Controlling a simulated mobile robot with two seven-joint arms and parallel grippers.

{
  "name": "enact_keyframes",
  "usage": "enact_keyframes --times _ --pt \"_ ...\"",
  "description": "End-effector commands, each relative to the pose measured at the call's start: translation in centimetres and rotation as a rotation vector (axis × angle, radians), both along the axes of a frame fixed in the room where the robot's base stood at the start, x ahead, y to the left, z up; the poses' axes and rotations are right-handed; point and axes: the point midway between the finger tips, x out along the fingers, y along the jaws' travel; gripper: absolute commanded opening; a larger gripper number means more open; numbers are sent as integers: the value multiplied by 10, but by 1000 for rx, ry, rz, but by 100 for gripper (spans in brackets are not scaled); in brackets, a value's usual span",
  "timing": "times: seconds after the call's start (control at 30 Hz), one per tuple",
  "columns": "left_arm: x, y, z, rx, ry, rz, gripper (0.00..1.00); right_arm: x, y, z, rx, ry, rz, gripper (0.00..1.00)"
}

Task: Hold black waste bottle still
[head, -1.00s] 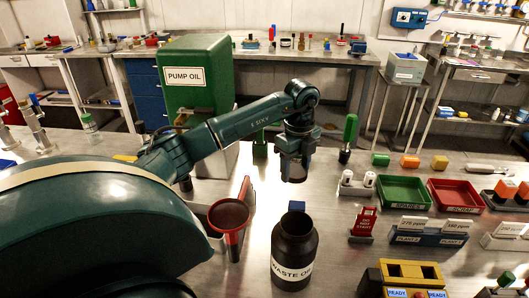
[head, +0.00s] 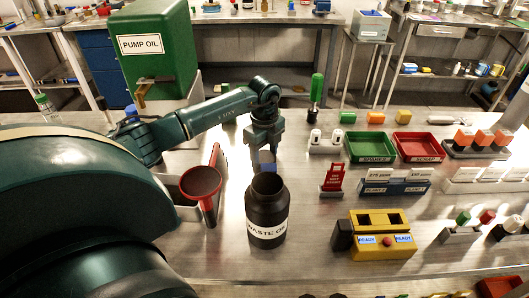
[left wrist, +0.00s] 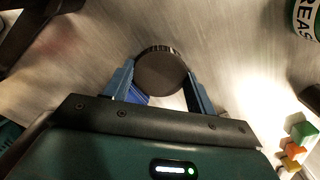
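The black waste bottle (head: 267,215), labelled WASTE OIL, stands upright on the steel bench with a dark, uncapped mouth in the head view. My left gripper (head: 265,158) points down just behind it, apart from it. In the left wrist view my left gripper's two blue fingers (left wrist: 159,75) lie on either side of a black ridged cap (left wrist: 160,72) and seem to be closed on it, with no clear gap. My right gripper is not in view.
A red funnel (head: 201,182) stands left of the bottle. Green (head: 370,147) and red trays (head: 418,147) lie farther back. Bench right of the bottle is partly clear.

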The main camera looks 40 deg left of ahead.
Motion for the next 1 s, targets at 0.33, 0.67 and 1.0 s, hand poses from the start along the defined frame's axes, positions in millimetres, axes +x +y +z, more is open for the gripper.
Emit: enact_keyframes --times 0.33,0.67,1.0 --pt "0 0 0 0 1 0 78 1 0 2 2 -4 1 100" --pt "1 0 16 1 -2 0 78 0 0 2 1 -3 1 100" --pt "1 1 87 1 -4 1 78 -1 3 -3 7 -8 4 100"
